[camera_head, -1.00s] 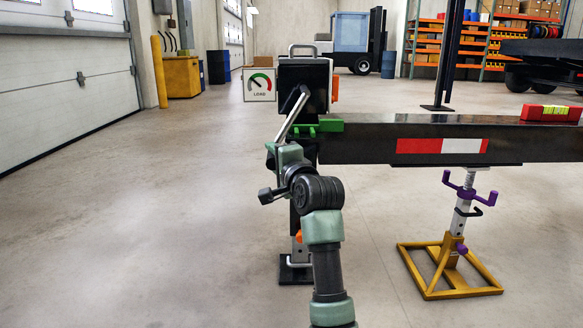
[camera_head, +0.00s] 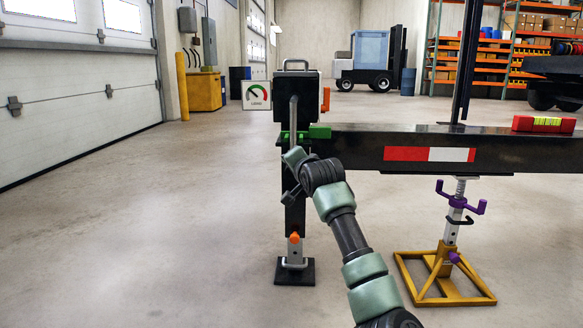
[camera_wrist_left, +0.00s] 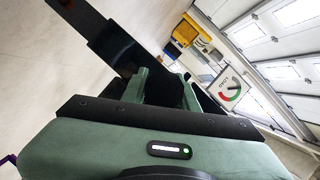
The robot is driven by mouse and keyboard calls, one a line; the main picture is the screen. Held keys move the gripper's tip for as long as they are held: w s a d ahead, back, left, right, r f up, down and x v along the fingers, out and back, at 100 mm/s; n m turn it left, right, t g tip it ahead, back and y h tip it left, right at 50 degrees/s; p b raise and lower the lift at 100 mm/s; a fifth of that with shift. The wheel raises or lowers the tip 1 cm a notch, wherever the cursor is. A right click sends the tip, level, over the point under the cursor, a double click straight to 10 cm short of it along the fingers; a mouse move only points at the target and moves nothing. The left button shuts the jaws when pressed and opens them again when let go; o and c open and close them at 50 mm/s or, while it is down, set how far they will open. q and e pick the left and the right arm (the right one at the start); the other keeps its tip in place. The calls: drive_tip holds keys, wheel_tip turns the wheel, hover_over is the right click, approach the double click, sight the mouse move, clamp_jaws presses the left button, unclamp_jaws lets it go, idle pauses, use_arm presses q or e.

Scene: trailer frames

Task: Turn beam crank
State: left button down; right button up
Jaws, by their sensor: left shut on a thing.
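The beam crank is a grey bar (camera_head: 294,117) on the near face of the black jack housing (camera_head: 311,95) at the left end of the beam. It hangs about straight down. My left gripper (camera_head: 293,157) is at its lower end, shut on the crank's grip, which the gripper hides. In the left wrist view the gripper's fingers (camera_wrist_left: 168,88) reach toward a dark part, and the grip cannot be made out. The load dial (camera_head: 256,95) hangs left of the housing; it also shows in the left wrist view (camera_wrist_left: 230,85). My right gripper is not in view.
The black beam (camera_head: 350,150) runs right, with a red level (camera_head: 543,124) on top. A yellow stand (camera_head: 440,285) with purple handles is under it. The jack leg's foot plate (camera_head: 295,271) is on the floor. Open floor lies left.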

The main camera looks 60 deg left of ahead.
use_arm(q)
drive_tip(key=shift+f, duration=0.15)
drive_tip(key=c, duration=1.1)
unclamp_jaws()
drive_tip(key=shift+d+r, duration=0.25)
drive_tip(key=shift+d, duration=0.05)
drive_tip(key=p+v, duration=0.3)
drive_tip(key=v, duration=0.4)
drive_tip(key=shift+s+p, duration=0.15)
drive_tip(key=shift+p, duration=0.2)
